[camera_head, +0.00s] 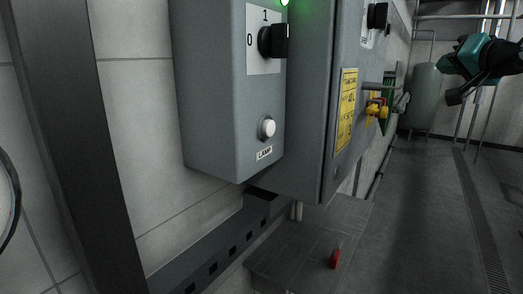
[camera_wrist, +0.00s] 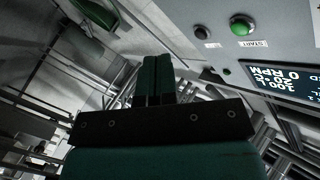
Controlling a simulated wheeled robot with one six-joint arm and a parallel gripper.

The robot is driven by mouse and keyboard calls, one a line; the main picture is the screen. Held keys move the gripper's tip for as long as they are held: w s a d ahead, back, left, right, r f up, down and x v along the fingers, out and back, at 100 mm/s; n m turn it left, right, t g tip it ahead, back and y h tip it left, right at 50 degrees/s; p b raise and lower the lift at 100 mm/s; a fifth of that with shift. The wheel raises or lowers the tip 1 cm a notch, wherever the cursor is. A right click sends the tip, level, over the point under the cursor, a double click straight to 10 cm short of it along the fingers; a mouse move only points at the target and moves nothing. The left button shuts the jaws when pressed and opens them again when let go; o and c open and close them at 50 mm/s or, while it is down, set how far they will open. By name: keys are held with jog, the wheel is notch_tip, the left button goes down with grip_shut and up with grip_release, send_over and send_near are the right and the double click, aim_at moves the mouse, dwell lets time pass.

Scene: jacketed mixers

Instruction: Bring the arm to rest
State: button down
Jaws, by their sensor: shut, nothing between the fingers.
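My gripper (camera_wrist: 157,62) shows in the wrist view with its two dark green fingers together and nothing between them. The fingers point up in that picture and touch nothing that I can see. In the head view, part of my teal and black arm hangs in the air at the upper right, apart from the grey boxes. Which part of the arm's end shows there is hard to tell.
A grey switch box (camera_head: 222,100) with a rotary knob (camera_head: 273,41) and white lamp button (camera_head: 267,128) is at centre. A yellow label (camera_head: 346,110) marks the cabinet beside it. The wrist view shows a green START button (camera_wrist: 242,26) and display (camera_wrist: 287,77). Floor at right is clear.

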jog(key=s+a+f+n+g, duration=0.1)
jog(key=s+a+f+g, duration=0.3)
jog(key=f, duration=0.6)
jog(key=s+a+f+n+g, duration=0.1)
jog(key=s+a+f+g, duration=0.25)
jog(key=f, duration=0.65)
jog(key=s+a+f+n+g+h, duration=0.1)
jog(key=s+a+f+n+g, duration=0.15)
jog(key=s+f, duration=0.55)
jog(key=s+a+f+n+g+h, duration=0.15)
jog(key=s+f+g, duration=0.35)
jog(key=s, duration=0.5)
jog(key=s+a+r+n+y+b, duration=0.1)
jog(key=s+a+r+n+y, duration=0.1)
jog(key=s+a, duration=0.3)
jog(key=s+a+r+n+g+y+b, duration=0.1)
jog(key=s+a+n, duration=0.3)
jog(key=a, duration=0.4)
jog(key=shift+s+a+r+g+y+b, duration=0.35)
jog(key=shift+r+y+b, duration=0.2)
jog(key=shift+r, duration=0.3)
jog(key=c, duration=1.8)
grip_release()
